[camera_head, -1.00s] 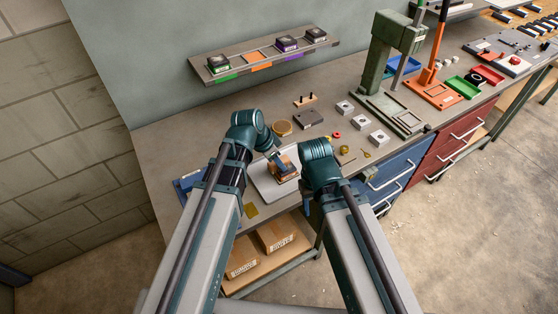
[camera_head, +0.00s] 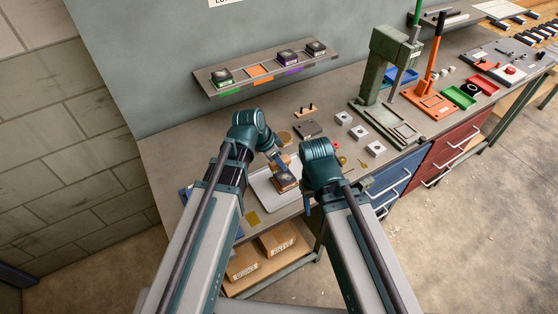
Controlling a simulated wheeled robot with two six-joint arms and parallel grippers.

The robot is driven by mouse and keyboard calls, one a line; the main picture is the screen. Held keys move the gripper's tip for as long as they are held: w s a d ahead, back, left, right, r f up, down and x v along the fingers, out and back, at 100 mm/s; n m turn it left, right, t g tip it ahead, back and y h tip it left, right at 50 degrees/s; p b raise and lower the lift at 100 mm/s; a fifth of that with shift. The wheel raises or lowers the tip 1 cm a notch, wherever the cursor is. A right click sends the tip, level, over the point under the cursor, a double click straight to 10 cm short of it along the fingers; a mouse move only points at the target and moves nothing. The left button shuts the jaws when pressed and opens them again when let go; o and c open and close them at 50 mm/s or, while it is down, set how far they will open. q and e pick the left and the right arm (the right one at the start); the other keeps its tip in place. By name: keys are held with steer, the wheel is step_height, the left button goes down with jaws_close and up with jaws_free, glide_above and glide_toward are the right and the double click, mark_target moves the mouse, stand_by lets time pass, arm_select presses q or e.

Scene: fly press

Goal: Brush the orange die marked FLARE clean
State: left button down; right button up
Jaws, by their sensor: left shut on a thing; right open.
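The die (camera_head: 285,182), a dark-topped block with orange-tan sides, sits on a pale tray (camera_head: 262,190) on the bench; its marking is too small to read. My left gripper (camera_head: 278,162) is over the far side of the die, shut on a small tan thing (camera_head: 287,160) that looks like a brush. Whether the brush touches the die's top is hard to tell. My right gripper (camera_head: 307,205) is open and empty, pointing down just right of the die; its own wrist hides part of it.
A wall shelf (camera_head: 240,92) holds dark dies beside green and purple labels; its orange-marked place (camera_head: 259,71) is empty. A green press (camera_head: 385,75) stands to the right. Several pale square blocks (camera_head: 359,132) and a dark plate (camera_head: 308,129) lie behind my grippers.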

mark_target(283, 159)
arm_select(q)
steer(key=shift+r, duration=0.15)
step_height(283, 159, up, 3)
steer(key=p, duration=0.3)
